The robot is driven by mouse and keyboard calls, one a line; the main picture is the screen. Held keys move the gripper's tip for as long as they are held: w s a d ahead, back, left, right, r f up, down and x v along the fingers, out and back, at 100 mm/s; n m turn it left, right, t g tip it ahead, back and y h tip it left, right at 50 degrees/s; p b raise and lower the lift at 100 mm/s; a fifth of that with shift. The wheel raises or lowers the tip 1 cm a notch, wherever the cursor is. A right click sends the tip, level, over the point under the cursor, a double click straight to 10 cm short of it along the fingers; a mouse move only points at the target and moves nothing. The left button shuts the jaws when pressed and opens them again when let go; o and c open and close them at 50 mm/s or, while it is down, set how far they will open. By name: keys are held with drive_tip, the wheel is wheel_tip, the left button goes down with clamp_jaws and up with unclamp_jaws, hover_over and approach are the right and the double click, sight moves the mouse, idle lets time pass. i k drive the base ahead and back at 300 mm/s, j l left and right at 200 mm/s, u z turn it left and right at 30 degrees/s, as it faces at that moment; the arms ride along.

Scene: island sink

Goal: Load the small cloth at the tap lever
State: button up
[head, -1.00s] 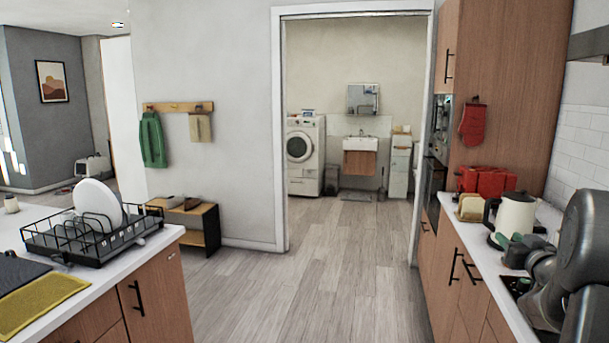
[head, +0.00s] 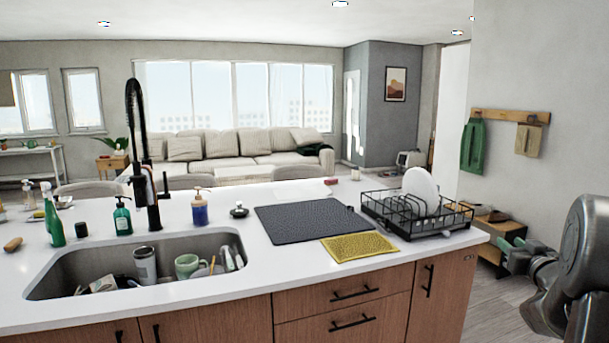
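The black tap (head: 145,165) with a tall spring neck stands behind the sink. Its short lever (head: 165,187) sticks up on the right side. I cannot make out a separate cloth at the lever. A yellow textured cloth (head: 358,247) lies flat on the counter in front of the dark drying mat (head: 310,222), well right of the tap. My gripper (head: 512,258) is at the right edge, beyond the counter's right end and far from the tap.
The sink (head: 60,275) holds a steel tumbler (head: 146,265), a green mug (head: 188,265) and other items. Several bottles stand around the tap. A black dish rack (head: 410,222) with a white plate (head: 420,187) is at the counter's right end. Floor is open beyond it.

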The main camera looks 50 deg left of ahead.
sight(166, 195)
drive_tip(key=j+u, duration=0.45)
drive_tip(key=i+j+u, duration=0.1)
drive_tip(key=u, duration=0.3)
drive_tip(key=i+j+u, duration=0.15)
drive_tip(key=j+u, duration=0.3)
drive_tip(key=i+j+u, duration=0.15)
drive_tip(key=u, duration=0.3)
drive_tip(key=i+j+u, duration=0.1)
drive_tip(key=i+j, duration=0.3)
drive_tip(key=i+j+u, duration=0.1)
drive_tip(key=i+j, duration=0.3)
drive_tip(key=i, duration=0.2)
